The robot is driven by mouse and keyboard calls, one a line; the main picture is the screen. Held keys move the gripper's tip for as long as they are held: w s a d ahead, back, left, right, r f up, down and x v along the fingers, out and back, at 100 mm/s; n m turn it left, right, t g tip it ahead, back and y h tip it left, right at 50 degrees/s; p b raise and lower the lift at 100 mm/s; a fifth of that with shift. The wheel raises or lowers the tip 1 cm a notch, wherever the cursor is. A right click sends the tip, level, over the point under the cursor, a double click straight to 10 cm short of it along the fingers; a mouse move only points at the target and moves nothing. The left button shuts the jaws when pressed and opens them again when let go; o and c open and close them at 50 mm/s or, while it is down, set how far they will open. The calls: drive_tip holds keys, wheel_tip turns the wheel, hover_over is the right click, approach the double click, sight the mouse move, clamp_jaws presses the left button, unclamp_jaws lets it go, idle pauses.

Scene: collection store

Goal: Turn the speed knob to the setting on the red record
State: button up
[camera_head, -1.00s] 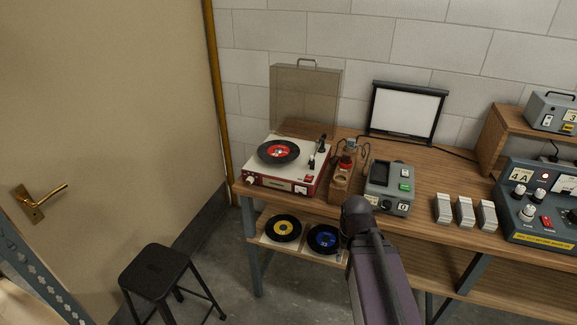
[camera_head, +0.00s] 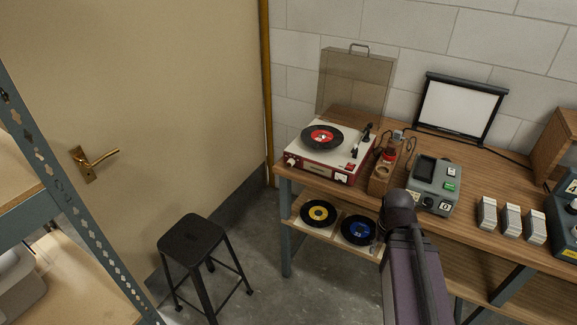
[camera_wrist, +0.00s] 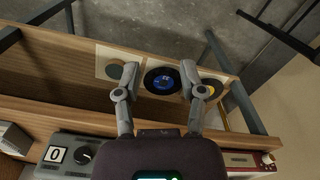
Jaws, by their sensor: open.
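The red-label record (camera_head: 323,136) lies on the platter of a red and cream record player (camera_head: 336,170) at the left end of the bench. A pale knob (camera_head: 291,162) sits on the player's front left corner; its markings are too small to read. In the wrist view, the player's edge (camera_wrist: 240,158) shows at lower right, with a knob (camera_wrist: 267,158) at its end. My gripper (camera_wrist: 161,93) is open and empty, its fingers apart above the lower shelf, away from the player. In the head view my arm hides most of the gripper.
Blue-label (camera_head: 359,230) and yellow-label (camera_head: 318,213) records lie on the lower shelf. A wooden holder (camera_head: 384,178) with a red-topped bottle and a grey device (camera_head: 434,185) stand right of the player. A black stool (camera_head: 193,240) stands in front, left. Metal shelving (camera_head: 60,190) is at far left.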

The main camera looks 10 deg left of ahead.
drive_tip(key=shift+o, duration=0.5)
drive_tip(key=shift+w+f, duration=0.1)
drive_tip(key=w+a+f+n+t+h+b, duration=0.1)
drive_tip(key=w+a+f+n+h+b, duration=0.15)
drive_tip(key=w+n, duration=0.2)
drive_tip(key=w+a+f+n+t+h+b, duration=0.1)
drive_tip(key=w+f+n+t+h+b, duration=0.15)
drive_tip(key=w+b, duration=0.2)
drive_tip(key=n+t+h+b, duration=0.2)
drive_tip(key=n+t+b, duration=1.15)
drive_tip(key=n, duration=0.85)
approach(289, 164)
drive_tip(key=v, duration=0.4)
drive_tip(key=shift+w+r, duration=0.1)
drive_tip(key=shift+r, duration=0.1)
drive_tip(key=shift+w, duration=0.15)
drive_tip(key=x, duration=1.3)
drive_tip(key=shift+w+d+f, duration=0.2)
drive_tip(key=shift+w+f, duration=0.05)
